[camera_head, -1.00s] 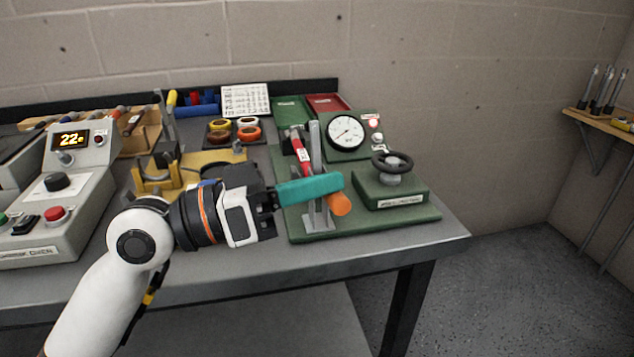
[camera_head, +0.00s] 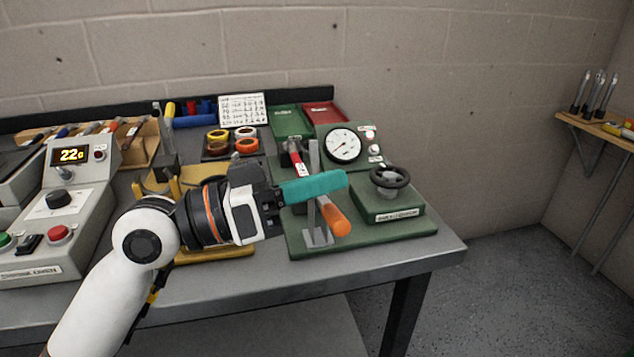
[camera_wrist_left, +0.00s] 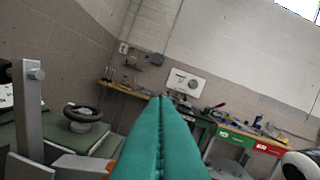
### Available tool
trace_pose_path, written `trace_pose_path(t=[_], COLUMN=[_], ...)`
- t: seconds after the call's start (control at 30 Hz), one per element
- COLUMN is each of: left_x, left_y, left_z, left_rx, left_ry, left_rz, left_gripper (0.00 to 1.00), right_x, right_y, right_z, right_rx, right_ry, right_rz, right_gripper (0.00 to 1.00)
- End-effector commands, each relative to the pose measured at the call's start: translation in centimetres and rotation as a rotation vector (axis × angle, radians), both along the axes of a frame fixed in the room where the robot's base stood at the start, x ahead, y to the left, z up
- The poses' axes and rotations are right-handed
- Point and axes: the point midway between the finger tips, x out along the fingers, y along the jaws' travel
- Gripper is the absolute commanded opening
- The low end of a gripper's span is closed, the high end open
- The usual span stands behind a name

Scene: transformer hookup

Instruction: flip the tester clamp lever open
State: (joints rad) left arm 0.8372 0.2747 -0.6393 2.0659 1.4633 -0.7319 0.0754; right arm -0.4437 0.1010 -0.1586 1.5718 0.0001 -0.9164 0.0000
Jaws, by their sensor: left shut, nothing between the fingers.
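The tester (camera_head: 295,246) has a green base with an upright metal post (camera_head: 314,160). Its clamp lever has an orange handle (camera_head: 337,220), which slopes down toward the front right beside the post. My left gripper (camera_head: 344,178) has its teal fingers shut and empty. In the head view they cross in front of the post, above the orange handle, with a visible gap. In the left wrist view the shut fingers (camera_wrist_left: 160,98) fill the middle. The post (camera_wrist_left: 30,110) stands at left, and a bit of orange handle (camera_wrist_left: 111,166) shows beside the fingers. My right gripper is not in view.
A black handwheel (camera_head: 390,177) on a green block stands right of the lever. A round gauge (camera_head: 343,145) is behind. A grey oven unit (camera_head: 60,215) is at left. A yellow fixture (camera_head: 215,250) lies behind my arm. Right of the bench is open floor.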

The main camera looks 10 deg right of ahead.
Motion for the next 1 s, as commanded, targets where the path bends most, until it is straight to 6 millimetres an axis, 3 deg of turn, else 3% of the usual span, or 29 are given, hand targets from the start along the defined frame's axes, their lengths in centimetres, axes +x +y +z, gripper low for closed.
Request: trace_pose_path(t=[0.23,0.5,0.7,1.0], left_x=[0.2,-0.2,-0.5,-0.7], left_y=[-0.2,5.4,8.4,9.6], left_z=[1.2,0.0,-0.3,-0.3], left_rx=[0.001,0.002,0.000,0.000], left_ry=[0.000,-0.001,0.001,-0.001], left_rz=[0.005,0.008,0.005,0.002], left_gripper=[0.00,0.00,0.00,0.00], right_x=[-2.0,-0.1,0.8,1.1], right_y=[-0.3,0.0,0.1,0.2], right_z=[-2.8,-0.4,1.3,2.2], right_rx=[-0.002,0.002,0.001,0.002], right_ry=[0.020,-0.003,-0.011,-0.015], right_rz=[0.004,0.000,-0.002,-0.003], right_gripper=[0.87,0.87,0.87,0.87])
